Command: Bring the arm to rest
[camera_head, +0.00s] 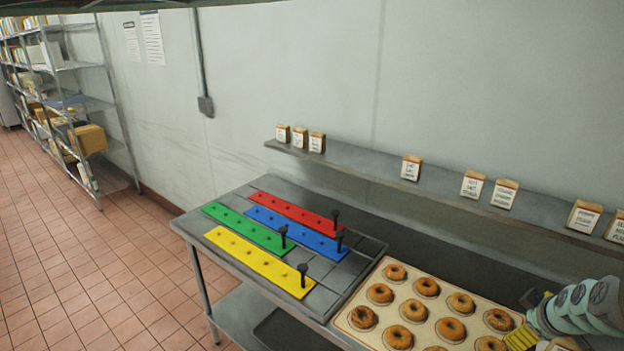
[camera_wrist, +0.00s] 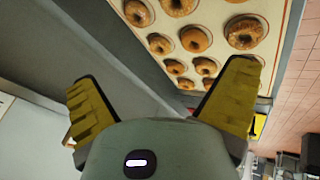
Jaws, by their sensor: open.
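My gripper (camera_wrist: 160,105) is open and empty in the wrist view, its two yellow-padded fingers spread wide. A tray of bagels (camera_wrist: 215,12) lies beyond the fingertips there. In the head view, part of my gripper (camera_head: 522,338) shows at the lower right corner, over the right side of the bagel tray (camera_head: 343,322). My arm's pale rounded links show beside it at the right edge. Whether the gripper touches the tray or a bagel cannot be told.
A steel table (camera_head: 240,188) carries red (camera_head: 298,212), blue (camera_head: 290,231), green (camera_head: 236,226) and yellow (camera_head: 250,262) strips with black pegs. A wall shelf (camera_head: 365,170) with small labelled blocks runs behind. Open floor (camera_head: 90,270) lies left, with a storage rack (camera_head: 85,65) beyond.

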